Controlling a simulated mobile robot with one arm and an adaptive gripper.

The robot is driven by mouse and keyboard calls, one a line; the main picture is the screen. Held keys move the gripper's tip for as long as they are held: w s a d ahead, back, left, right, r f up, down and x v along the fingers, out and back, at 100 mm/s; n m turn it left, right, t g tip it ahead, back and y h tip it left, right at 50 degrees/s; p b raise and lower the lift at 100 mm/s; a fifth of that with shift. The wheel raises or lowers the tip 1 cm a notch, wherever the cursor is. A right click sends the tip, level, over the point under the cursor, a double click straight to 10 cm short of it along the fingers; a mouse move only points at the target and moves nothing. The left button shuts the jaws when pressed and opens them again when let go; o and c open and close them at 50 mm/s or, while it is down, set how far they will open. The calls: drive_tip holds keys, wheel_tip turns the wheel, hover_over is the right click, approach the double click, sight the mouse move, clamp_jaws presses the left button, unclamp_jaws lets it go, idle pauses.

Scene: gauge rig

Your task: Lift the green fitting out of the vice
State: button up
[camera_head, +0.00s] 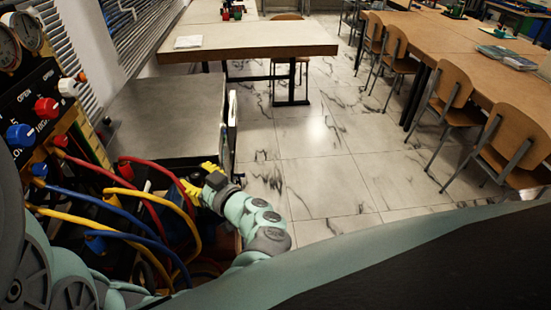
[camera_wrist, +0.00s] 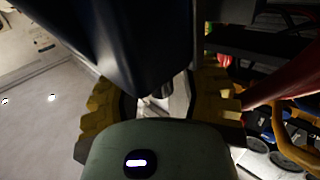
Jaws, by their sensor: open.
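I cannot make out the green fitting or the vice in either view. My gripper (camera_head: 207,178), with yellow fingers, is beside the rig's hoses, near the corner of a grey-topped cabinet. In the wrist view my gripper (camera_wrist: 165,92) has its two yellow fingers apart, with a narrow pale strip showing between them. A large dark blue shape (camera_wrist: 125,40) fills the upper middle of that view and hides much of what lies past the fingers. I cannot tell what it is.
The gauge panel (camera_head: 30,100) with red, blue and white knobs stands at the left. Red, blue and yellow hoses (camera_head: 150,205) loop out beside my arm. The grey cabinet top (camera_head: 165,110) is bare. A wooden table (camera_head: 250,40) stands behind; marble floor (camera_head: 320,165) is open to the right.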

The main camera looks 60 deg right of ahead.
clamp_jaws()
idle(0.3)
unclamp_jaws()
drive_tip(key=s+a+b, duration=0.1)
drive_tip(key=s+b, duration=0.2)
drive_tip(key=s, duration=1.3)
drive_tip(key=shift+a+r, duration=0.15)
drive_tip(key=shift+r, duration=0.3)
